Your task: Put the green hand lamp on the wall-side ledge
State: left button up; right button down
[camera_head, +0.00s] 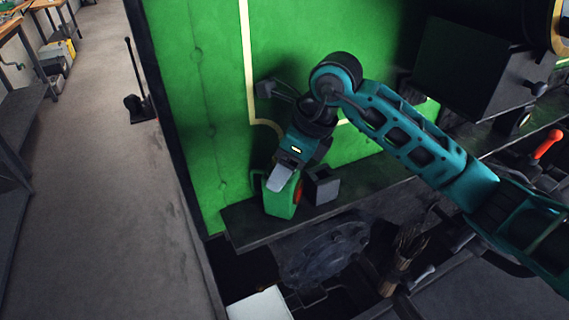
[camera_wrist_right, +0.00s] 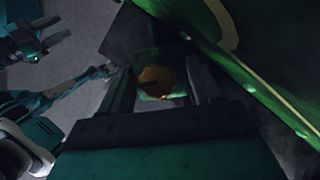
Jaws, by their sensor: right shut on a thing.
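The green hand lamp (camera_head: 279,198) has a green body and an orange-red round face on its right side. My right gripper (camera_head: 291,179) is shut on the lamp from above. The lamp is upright at the left end of the dark ledge (camera_head: 375,180) along the green wall. Whether its base touches the ledge I cannot tell. In the right wrist view the lamp (camera_wrist_right: 157,82) shows its orange disc between the two fingers. Dark teal and black parts, perhaps my left gripper (camera_wrist_right: 42,48), show at the left there; their jaw state is unclear. The head view does not show my left gripper.
A dark grey box-like thing (camera_head: 322,186) is close to the lamp's right on the ledge. A bundle of bristles (camera_head: 408,247) and a white box (camera_head: 259,304) lie below the ledge. A red-handled lever (camera_head: 547,143) is at the right. Open floor (camera_head: 110,220) lies to the left.

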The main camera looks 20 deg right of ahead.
jog(key=shift+f, duration=0.15)
jog(key=shift+c, duration=1)
grip_release()
jog(key=shift+d+r, duration=0.1)
jog(key=shift+r, duration=0.35)
jog(key=v, duration=1.1)
jog(key=shift+r, duration=0.2)
jog(key=shift+s, duration=0.15)
